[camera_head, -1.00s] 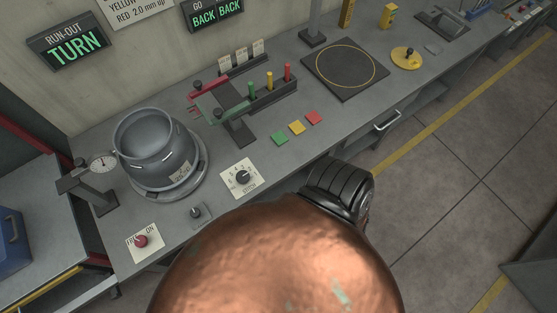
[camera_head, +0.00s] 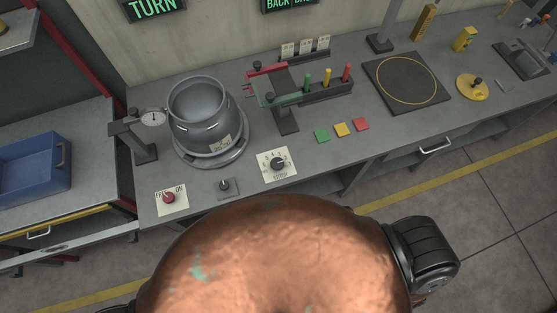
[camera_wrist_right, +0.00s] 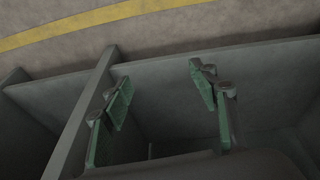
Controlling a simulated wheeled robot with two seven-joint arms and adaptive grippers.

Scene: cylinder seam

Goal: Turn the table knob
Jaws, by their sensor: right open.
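A small black knob (camera_head: 224,185) stands on a grey plate at the bench's front edge, in front of a round turntable (camera_head: 212,160). A grey metal cylinder (camera_head: 200,118) sits upright on that turntable. To the right of the small knob is a black dial knob (camera_head: 279,163) on a white numbered plate. My right gripper (camera_wrist_right: 162,92) is open and empty in the right wrist view, its green-padded fingers apart, above grey panels and floor. It touches no knob there. My left gripper is not in view. The head view shows neither gripper.
A dial gauge (camera_head: 153,118) on a stand is beside the cylinder's left. A red button (camera_head: 169,198) sits at the front left. Coloured squares (camera_head: 341,130), a clamp fixture (camera_head: 285,95) and a dark pad (camera_head: 405,82) lie to the right. A blue bin (camera_head: 35,165) is far left.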

